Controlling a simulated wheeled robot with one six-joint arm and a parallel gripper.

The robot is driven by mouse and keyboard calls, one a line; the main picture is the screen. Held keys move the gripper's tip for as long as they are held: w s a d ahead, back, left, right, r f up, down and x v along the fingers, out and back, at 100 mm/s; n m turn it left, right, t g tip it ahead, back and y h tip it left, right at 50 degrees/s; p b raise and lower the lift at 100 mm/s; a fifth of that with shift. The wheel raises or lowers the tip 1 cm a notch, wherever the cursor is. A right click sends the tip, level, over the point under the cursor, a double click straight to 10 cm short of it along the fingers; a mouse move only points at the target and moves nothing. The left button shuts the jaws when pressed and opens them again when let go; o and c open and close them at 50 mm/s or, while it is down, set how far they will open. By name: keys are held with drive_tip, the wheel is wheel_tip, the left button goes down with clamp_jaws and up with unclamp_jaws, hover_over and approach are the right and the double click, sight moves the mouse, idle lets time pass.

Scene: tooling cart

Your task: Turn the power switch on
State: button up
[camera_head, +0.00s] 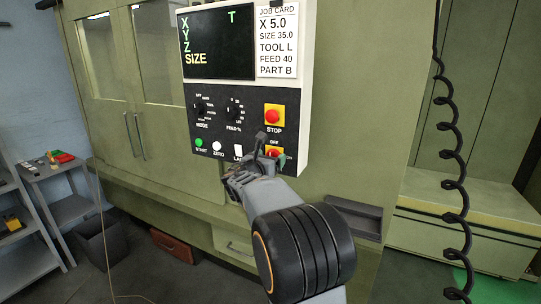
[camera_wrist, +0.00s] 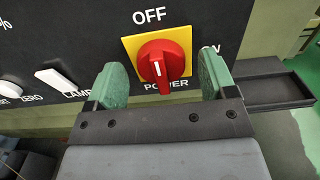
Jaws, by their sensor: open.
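The power switch (camera_wrist: 158,66) is a red rotary knob on a yellow square plate, with OFF printed above and POWER below. Its white mark points up towards OFF, leaning slightly left. A label at its right is partly hidden by a finger. My gripper (camera_wrist: 162,60) is open, with one green finger on each side of the knob in the wrist view. Gaps show between the fingers and the knob, and I cannot tell any contact.
The control panel (camera_head: 225,122) carries a red STOP button (camera_head: 274,117) above the switch. A white lamp switch (camera_wrist: 62,83) sits left of the gripper. A dark tray (camera_wrist: 268,88) juts out at the right. A coiled black cord (camera_head: 455,155) hangs further right.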

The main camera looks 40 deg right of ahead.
drive_tip(key=shift+w+d, duration=0.2)
drive_tip(key=shift+d, duration=0.2)
drive_tip(key=shift+c, duration=0.3)
drive_tip(key=c, duration=0.8)
drive_tip(key=shift+c, duration=0.2)
